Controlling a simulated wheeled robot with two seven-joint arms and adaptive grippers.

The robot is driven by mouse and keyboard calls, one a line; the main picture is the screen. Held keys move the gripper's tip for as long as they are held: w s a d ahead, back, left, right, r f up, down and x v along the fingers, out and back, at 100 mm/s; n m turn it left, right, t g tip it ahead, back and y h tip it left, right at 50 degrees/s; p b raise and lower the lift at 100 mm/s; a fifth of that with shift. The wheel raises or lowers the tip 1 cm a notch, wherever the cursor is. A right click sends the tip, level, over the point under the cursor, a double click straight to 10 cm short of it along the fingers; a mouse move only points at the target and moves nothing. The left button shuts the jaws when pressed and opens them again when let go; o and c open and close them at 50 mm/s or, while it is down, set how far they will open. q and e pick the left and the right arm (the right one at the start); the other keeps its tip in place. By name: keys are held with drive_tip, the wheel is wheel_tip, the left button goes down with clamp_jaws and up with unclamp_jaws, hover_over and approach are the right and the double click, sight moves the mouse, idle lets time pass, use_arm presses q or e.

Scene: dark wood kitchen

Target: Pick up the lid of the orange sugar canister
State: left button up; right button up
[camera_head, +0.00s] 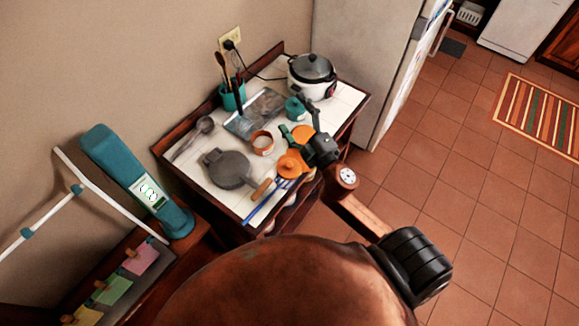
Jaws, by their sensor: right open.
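An open orange canister (262,143) with pale contents stands on the white-topped counter. Another orange piece with a knob (291,164) is nearer the front edge; I cannot tell which of the two is the sugar canister's lid. My right gripper is open, its fingers spread on either side of the flat orange piece, and I see nothing held. I cannot tell its height above the counter. My left gripper is not in view.
A teal pot (295,109) is close to the gripper. A rice cooker (313,76) stands at the back right. A grey pan-like item (228,169), a tray (254,112), a utensil holder (232,96) and blue sticks (264,205) crowd the counter. Tiled floor (470,170) is free.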

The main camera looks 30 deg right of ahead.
drive_tip(key=a+r+n+y, duration=0.4)
drive_tip(key=a+n+y, duration=0.2)
drive_tip(key=a+n, duration=0.15)
drive_tip(key=a+f+n+g+y, duration=0.1)
drive_tip(key=a+n+g+y, duration=0.25)
drive_tip(key=a+n, duration=0.2)
drive_tip(key=n+g+h, duration=0.8)
drive_tip(key=n+g, duration=0.4)
approach(290, 164)
drive_tip(key=x, duration=0.2)
drive_tip(key=shift+w+a+f, duration=0.15)
drive_tip(key=shift+w+f, duration=0.1)
drive_tip(key=shift+f, duration=0.35)
drive_tip(key=p+x, duration=0.1)
drive_tip(key=x, duration=0.5)
drive_tip(key=shift+s+a+p, duration=0.1)
drive_tip(key=shift+p, duration=0.2)
drive_tip(key=shift+f, duration=0.5)
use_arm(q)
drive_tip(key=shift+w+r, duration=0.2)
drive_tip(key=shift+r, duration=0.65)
use_arm(e)
drive_tip(key=c, duration=1)
drive_tip(key=shift+r, duration=0.1)
